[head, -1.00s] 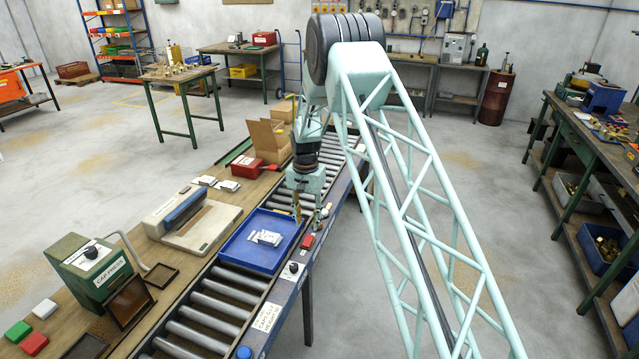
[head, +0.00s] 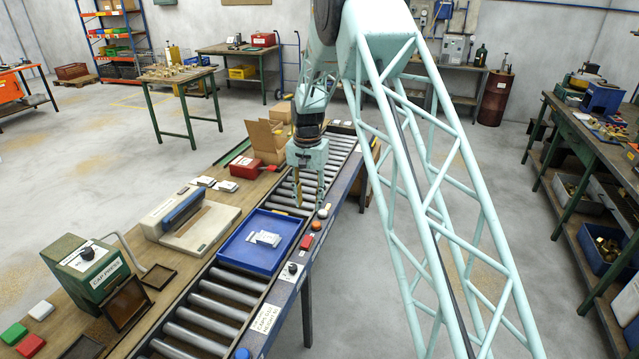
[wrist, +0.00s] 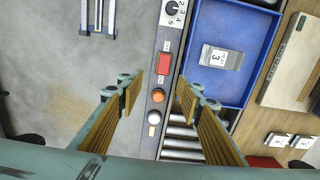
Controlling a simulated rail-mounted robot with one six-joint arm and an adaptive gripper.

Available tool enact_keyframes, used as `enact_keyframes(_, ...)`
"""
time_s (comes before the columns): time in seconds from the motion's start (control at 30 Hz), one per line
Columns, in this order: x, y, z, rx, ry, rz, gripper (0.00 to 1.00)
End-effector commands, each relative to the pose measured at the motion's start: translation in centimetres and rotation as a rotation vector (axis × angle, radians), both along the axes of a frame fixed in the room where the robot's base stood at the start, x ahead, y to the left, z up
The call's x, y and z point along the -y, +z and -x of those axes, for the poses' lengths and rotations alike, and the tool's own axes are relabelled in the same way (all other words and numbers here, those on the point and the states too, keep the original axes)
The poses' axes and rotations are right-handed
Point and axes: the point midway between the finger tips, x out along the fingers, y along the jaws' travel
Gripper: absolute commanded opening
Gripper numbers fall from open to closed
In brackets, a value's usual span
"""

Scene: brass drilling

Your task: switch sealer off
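A beige sealing machine with a blue bar (head: 184,211) stands on the wooden bench left of the conveyor. A red rectangular switch (head: 307,242) sits on the conveyor's side rail, and it shows in the wrist view (wrist: 163,63). Beside it on the rail are an orange round button (wrist: 158,96), a white round button (wrist: 154,117) and a numbered dial (wrist: 173,12). Which control belongs to the sealer I cannot tell. My gripper (head: 310,203) is open and empty above the rail. In the wrist view its fingers (wrist: 160,90) stand wide apart, either side of the orange button.
A green cap press (head: 88,270) stands on the bench. A red box (head: 246,167) and a cardboard box (head: 270,139) are farther back.

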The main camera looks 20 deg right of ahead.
Motion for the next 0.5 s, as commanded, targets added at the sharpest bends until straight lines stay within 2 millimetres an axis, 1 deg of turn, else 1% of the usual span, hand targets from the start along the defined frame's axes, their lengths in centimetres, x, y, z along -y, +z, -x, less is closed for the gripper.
enact_keyframes(0.5,0.0,4.3,2.0,0.019,0.033,0.001,0.33)
